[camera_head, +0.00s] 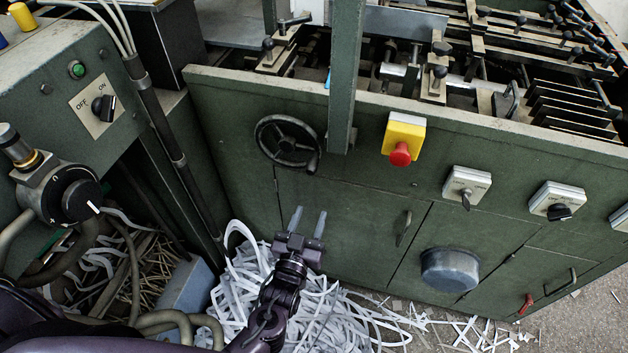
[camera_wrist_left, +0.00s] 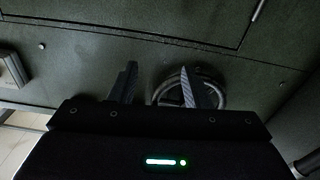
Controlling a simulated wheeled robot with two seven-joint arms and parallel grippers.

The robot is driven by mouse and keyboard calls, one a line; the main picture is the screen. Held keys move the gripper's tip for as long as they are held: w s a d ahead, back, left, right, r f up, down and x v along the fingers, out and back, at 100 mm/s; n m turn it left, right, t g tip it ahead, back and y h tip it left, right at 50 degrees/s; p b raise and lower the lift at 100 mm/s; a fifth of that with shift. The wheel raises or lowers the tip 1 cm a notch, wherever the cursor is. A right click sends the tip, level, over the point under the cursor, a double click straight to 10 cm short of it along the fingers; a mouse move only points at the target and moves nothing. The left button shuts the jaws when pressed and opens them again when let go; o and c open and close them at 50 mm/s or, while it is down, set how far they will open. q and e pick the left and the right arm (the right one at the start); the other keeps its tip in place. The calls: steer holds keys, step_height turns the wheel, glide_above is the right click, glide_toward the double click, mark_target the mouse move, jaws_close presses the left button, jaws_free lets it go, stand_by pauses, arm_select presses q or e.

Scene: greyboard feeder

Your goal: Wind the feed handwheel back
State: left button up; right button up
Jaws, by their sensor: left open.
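The feed handwheel (camera_head: 287,141) is a dark spoked wheel on the front of the green machine, left of a green post. Its crank knob (camera_head: 313,163) sits at the lower right of the rim. My left gripper (camera_head: 309,213) is open and empty, below the handwheel and apart from it, with its fingers pointing up toward the panel. In the left wrist view the handwheel (camera_wrist_left: 215,91) shows behind the right-hand finger, which hides part of it. The left gripper (camera_wrist_left: 158,85) has a clear gap between its fingers there. My right gripper is not in view.
A yellow box (camera_head: 406,128) with a red button (camera_head: 400,154) is right of the post. Rotary switches (camera_head: 466,187) line the panel. A grey round cover (camera_head: 450,270) juts out lower right. Shredded paper strips (camera_head: 345,315) heap below. A control cabinet (camera_head: 60,85) stands left.

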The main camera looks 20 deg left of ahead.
mark_target(313, 161)
arm_select(q)
step_height(313, 161, up, 10)
steer(key=f+n+t+y+b, duration=0.1)
steer(key=n+t+y+b, duration=0.1)
steer(key=t, duration=0.2)
steer(key=x, duration=0.3)
steer(key=p+x, duration=0.1)
steer(key=x, duration=0.3)
steer(key=shift+a+r, duration=0.15)
steer(key=shift+r, duration=0.3)
steer(key=shift+w+r, duration=0.15)
steer(key=shift+w, duration=0.3)
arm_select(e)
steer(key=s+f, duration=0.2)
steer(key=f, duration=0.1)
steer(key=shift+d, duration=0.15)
arm_select(q)
jaws_close()
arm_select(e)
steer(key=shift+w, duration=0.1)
